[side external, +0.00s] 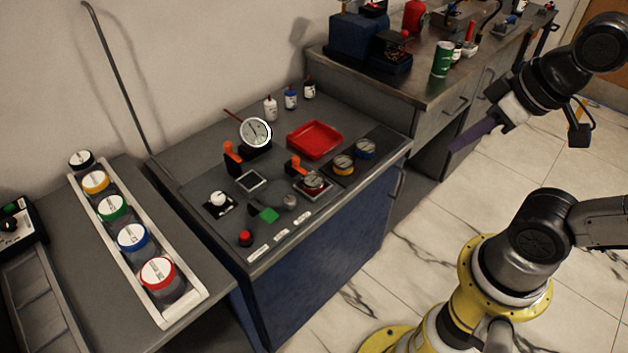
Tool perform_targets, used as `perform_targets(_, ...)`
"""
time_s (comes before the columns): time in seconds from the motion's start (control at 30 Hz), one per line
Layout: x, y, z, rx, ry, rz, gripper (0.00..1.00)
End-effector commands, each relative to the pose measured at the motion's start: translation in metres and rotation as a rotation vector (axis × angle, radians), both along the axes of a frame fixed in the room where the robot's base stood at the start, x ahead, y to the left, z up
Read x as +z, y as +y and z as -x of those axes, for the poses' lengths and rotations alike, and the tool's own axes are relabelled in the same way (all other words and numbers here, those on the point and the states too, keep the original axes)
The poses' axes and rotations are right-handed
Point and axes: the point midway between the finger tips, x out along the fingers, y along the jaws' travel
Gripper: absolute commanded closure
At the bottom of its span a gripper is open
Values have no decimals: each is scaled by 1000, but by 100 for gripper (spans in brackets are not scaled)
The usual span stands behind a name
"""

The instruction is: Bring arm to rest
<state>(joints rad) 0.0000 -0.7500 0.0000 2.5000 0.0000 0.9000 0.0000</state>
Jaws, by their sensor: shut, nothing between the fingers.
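My gripper (474,135) is at the upper right in the side external view. Its long purple-grey fingers point down and left, shut with nothing between them. It hangs in the air over the tiled floor, to the right of the gauge rig and apart from everything. The rig's dial gauge (256,132) stands on the grey bench top (205,165) left of my gripper. A red tray (315,140) lies beside the gauge.
A rack (189,312) with several colored-lid jars stands at the left. Three small bottles (290,98) stand behind the red tray. A back bench (400,84) holds a green can (443,59) and tools. The floor (437,215) below my gripper is clear.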

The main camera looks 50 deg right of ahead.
Motion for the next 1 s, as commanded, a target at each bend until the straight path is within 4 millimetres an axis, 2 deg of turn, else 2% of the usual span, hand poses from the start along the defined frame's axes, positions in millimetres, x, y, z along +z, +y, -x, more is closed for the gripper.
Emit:
perform_targets(0.97,0,0,0,0,0,0,100)
perform_targets(1.0,0,0,0,0,0,0,96)
